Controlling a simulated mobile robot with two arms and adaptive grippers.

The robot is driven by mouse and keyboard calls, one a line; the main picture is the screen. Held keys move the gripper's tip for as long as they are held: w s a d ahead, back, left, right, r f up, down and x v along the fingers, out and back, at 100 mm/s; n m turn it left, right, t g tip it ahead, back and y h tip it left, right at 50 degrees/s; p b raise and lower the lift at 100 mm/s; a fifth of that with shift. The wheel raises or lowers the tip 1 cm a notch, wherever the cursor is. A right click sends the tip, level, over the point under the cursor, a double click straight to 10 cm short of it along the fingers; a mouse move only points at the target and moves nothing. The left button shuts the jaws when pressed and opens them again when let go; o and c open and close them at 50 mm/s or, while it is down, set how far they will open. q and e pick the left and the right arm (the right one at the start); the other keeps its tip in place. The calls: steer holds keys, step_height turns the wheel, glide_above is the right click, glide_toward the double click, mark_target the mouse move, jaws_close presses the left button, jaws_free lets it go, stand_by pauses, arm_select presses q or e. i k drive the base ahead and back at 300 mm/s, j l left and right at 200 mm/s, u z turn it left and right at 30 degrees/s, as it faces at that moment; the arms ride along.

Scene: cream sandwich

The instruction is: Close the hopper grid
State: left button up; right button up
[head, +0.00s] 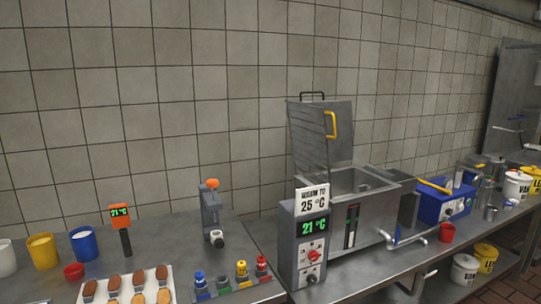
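A steel hopper machine (372,246) stands on the counter right of centre, with its tub open at the top. A grey slatted panel with a yellow handle, which looks like the hopper grid (312,142), stands raised and nearly upright at the back left of the tub. A dark handle (312,94) shows at the panel's top edge; whether it belongs to a separate lid behind is unclear. Neither of my grippers shows in the head view.
A control box (311,250) with a 25 °C sign and 21 °C display stands at the hopper's front left. A blue machine (432,206) with a yellow lever and a red cup (447,232) are on the right. Cups, a tray and colored nozzles occupy the left counter.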

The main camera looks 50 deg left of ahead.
mark_target(325, 113)
steer(key=u, duration=1.15)
